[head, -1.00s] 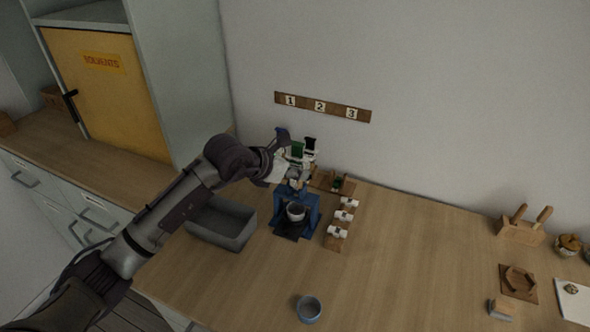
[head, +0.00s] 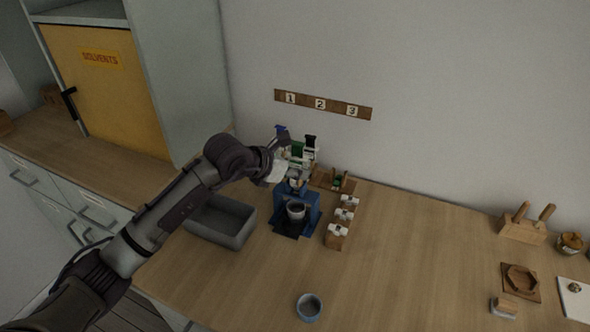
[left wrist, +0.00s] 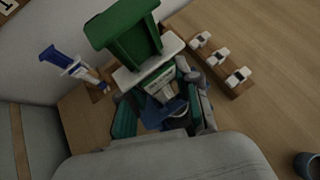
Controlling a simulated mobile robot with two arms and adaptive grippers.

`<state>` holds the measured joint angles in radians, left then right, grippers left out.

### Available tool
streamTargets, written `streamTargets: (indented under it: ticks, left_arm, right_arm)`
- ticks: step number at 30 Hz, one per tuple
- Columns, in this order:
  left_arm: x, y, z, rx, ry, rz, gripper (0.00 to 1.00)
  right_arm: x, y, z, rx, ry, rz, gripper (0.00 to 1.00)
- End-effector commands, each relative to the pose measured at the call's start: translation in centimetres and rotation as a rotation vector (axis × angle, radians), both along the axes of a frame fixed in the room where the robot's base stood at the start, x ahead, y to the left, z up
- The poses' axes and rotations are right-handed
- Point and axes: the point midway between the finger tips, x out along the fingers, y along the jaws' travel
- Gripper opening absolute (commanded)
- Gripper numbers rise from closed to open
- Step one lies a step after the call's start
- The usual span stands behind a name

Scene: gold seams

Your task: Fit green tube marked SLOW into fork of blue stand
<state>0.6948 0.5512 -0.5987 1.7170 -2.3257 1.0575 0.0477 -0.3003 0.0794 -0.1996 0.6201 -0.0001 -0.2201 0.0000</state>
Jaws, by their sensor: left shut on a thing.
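My left gripper (left wrist: 163,112) is shut on a green tube (left wrist: 128,35) with a wide white flange. In the left wrist view a pale label shows on the tube between the fingers, too small to read. In the head view the green tube (head: 297,149) shows above my left gripper (head: 291,168), over the blue stand (head: 312,204). Part of the blue stand (left wrist: 177,107) also shows beneath the fingers in the wrist view. The fork is mostly hidden by my gripper, and I cannot tell whether the tube touches it. My right gripper is out of view.
A small cup (head: 296,210) sits at the stand's base. A grey bin (head: 222,221) is left of it, and a wooden block with white clips (head: 338,236) is right. Blue-topped (left wrist: 68,62) and black-topped (head: 310,140) tubes stand behind. The counter's middle right is mostly clear.

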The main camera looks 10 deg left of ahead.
Motion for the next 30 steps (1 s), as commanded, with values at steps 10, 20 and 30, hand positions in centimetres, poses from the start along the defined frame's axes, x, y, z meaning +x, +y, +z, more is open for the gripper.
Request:
streamTargets:
  ticks: [10,20,30]
  left_arm:
    - [0.00,0.00,-0.06,0.000,0.000,0.000,0.00]
    - [0.00,0.00,-0.09,0.000,0.000,0.000,0.62]
    - [-0.01,0.00,-0.13,0.001,0.001,0.000,0.69]
  right_arm:
    - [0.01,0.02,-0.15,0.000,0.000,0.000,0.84]
    - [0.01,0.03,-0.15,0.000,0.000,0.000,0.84]
    - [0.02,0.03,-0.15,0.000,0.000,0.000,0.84]
